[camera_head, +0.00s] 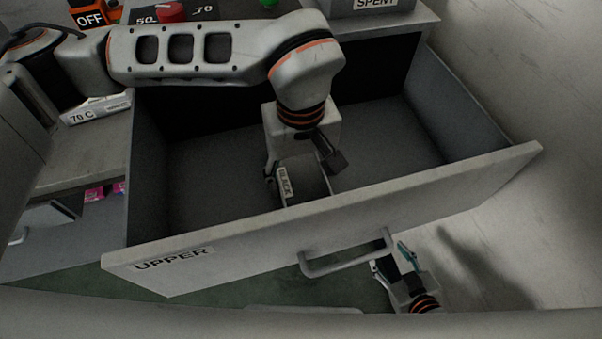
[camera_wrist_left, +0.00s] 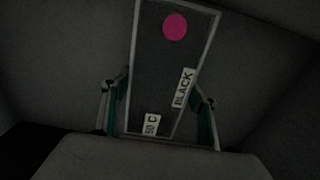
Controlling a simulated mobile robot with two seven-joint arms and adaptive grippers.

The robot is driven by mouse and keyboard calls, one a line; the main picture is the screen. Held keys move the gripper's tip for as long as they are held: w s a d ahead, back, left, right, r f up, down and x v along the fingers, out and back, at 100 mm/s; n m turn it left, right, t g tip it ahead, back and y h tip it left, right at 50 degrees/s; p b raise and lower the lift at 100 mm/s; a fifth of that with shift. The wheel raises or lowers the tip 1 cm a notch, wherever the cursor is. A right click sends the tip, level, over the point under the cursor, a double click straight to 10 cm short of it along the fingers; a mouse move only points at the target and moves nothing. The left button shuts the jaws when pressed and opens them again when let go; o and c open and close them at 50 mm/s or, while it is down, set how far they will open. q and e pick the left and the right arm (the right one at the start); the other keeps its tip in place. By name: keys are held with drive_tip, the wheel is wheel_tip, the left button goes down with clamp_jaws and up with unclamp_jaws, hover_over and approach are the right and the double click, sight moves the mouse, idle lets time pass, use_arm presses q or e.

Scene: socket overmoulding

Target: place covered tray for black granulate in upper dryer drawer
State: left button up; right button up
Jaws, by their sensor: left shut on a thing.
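The tray (camera_head: 308,187) for black granulate is inside the pulled-out upper dryer drawer (camera_head: 330,222), near the front panel and mostly hidden by my arm. In the left wrist view the tray (camera_wrist_left: 160,85) has a pale rim, a dark top, a pink disc and labels reading BLACK and 80 C. My left gripper (camera_head: 302,172) is shut on the tray, one finger at each side. Whether the tray touches the drawer floor I cannot tell. My right gripper (camera_head: 391,256) is outside the drawer, by the right end of its handle (camera_head: 345,258), fingers apart.
A wall (camera_head: 560,110) stands close to the drawer's right side. To the left is a shelf surface with a 70 C label (camera_head: 82,116). A SPENT container (camera_head: 375,5) and a red knob (camera_head: 172,10) are on top. The drawer floor is bare on both sides of the tray.

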sight(301, 176)
use_arm(q)
drive_tip(key=shift+f, duration=0.1)
drive_tip(key=o, duration=1.5)
drive_tip(key=shift+r, duration=0.3)
wheel_tip(301, 176, up, 12)
drive_tip(key=shift+f+p, duration=0.15)
drive_tip(key=shift+p, duration=0.45)
